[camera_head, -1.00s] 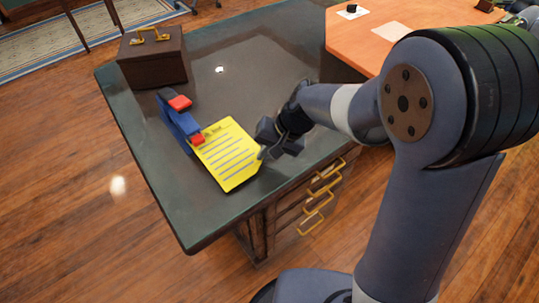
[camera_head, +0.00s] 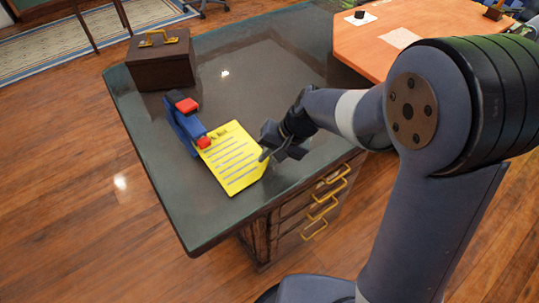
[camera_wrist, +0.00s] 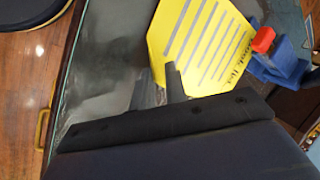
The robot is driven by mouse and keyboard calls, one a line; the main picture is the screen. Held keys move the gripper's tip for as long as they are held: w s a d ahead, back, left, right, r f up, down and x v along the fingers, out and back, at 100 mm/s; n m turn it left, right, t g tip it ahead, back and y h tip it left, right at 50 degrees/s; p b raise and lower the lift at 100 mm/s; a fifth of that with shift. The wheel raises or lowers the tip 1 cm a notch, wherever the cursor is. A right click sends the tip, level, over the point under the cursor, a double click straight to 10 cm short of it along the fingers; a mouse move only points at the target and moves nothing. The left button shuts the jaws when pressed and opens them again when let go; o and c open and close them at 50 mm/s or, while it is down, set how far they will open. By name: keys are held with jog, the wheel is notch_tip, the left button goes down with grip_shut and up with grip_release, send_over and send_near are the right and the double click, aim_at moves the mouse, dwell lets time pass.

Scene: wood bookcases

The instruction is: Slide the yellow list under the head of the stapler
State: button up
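The yellow list (camera_head: 235,160), a sheet with dark lines, lies flat on the dark desk. Its left edge reaches the front of the blue and red stapler (camera_head: 185,127); whether any of it is beneath the head I cannot tell. In the wrist view, the list (camera_wrist: 200,45) shows its title side towards the stapler (camera_wrist: 278,62). My gripper (camera_head: 279,156) is low over the desk at the list's right edge, on the side away from the stapler.
The dark desk (camera_head: 160,170) has a brown case (camera_head: 160,62) at the back left, behind the stapler. An orange table (camera_head: 400,28) adjoins at the back right. Drawers with yellow handles (camera_head: 322,208) face the front right. The desk behind the list is mostly clear.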

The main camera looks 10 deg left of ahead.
jog(key=shift+o, duration=1.4)
jog(key=shift+r, duration=0.1)
jog(key=p+v, duration=0.1)
jog(key=v, duration=0.9)
jog(key=shift+d+r, duration=0.2)
jog(key=shift+r, duration=0.05)
jog(key=x, duration=0.7)
jog(key=b+x, duration=0.1)
jog(key=x, duration=0.2)
jog(key=shift+s+d+f, duration=0.15)
jog(key=shift+s+f, duration=0.1)
jog(key=shift+f, duration=0.15)
jog(key=shift+s+d, duration=0.2)
jog(key=shift+d, duration=0.05)
